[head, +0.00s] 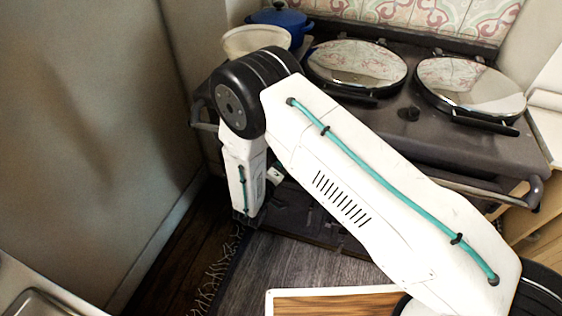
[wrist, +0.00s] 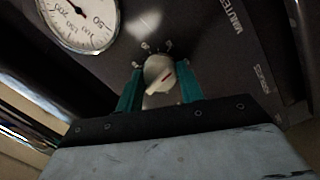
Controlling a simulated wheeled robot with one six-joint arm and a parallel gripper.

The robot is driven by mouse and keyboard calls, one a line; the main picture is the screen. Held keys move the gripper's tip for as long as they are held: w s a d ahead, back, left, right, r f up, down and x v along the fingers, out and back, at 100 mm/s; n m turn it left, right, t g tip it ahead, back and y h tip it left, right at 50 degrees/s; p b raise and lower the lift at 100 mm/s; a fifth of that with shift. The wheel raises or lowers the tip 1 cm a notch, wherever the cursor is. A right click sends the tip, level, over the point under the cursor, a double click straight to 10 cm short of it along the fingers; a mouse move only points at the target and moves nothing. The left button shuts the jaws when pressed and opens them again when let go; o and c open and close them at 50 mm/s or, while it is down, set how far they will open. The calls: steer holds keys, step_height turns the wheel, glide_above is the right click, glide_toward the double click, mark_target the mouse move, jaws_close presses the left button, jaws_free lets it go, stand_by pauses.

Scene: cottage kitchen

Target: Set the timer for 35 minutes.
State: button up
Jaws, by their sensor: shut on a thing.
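The knob's pointed end faces down and left in the picture. In the head view my arm hides the knob and the fingers.
A round white gauge (wrist: 88,22) with a dark needle is at the upper left in the wrist view. In the head view the dark range (head: 450,150) has two shiny round lids (head: 355,64). A blue pot (head: 283,22) and a cream bowl (head: 256,40) stand at its back left.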

steer(key=shift+f, duration=0.1)
steer(key=o, duration=1)
steer(key=shift+v, duration=3.9)
steer(key=shift+s, duration=0.1)
